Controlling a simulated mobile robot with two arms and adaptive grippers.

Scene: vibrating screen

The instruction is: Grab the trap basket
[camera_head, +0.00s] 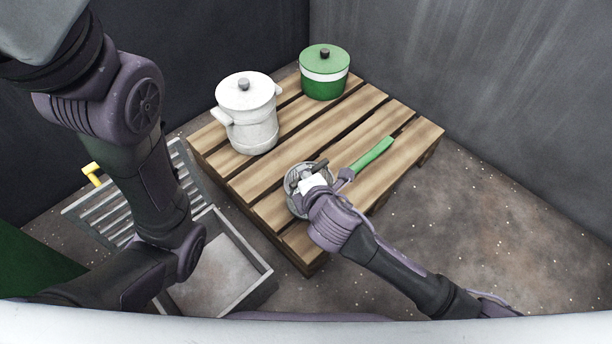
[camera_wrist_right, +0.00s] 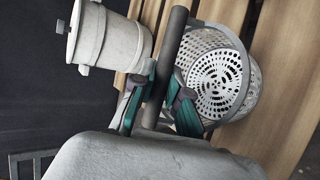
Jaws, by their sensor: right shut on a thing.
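The trap basket (camera_wrist_right: 222,82) is a round perforated metal basket with a dark bar handle (camera_wrist_right: 170,60). In the head view the basket (camera_head: 293,178) sits near the front edge of the wooden pallet, partly covered by my right gripper (camera_head: 314,178). In the right wrist view my right gripper (camera_wrist_right: 160,98) has its two green-padded fingers on either side of the dark handle, shut on it. The basket is beside the fingers, over the pallet boards; I cannot tell if it touches them. My left arm crosses the left of the head view, with its gripper out of view.
A white lidded pot (camera_head: 249,115) and a green lidded pot (camera_head: 324,75) stand on the pallet (camera_head: 410,130). A green strip-like handle (camera_head: 373,154) lies right of the basket. A slatted metal screen (camera_head: 105,215) and an open tray (camera_head: 222,280) are at left. Walls enclose the back.

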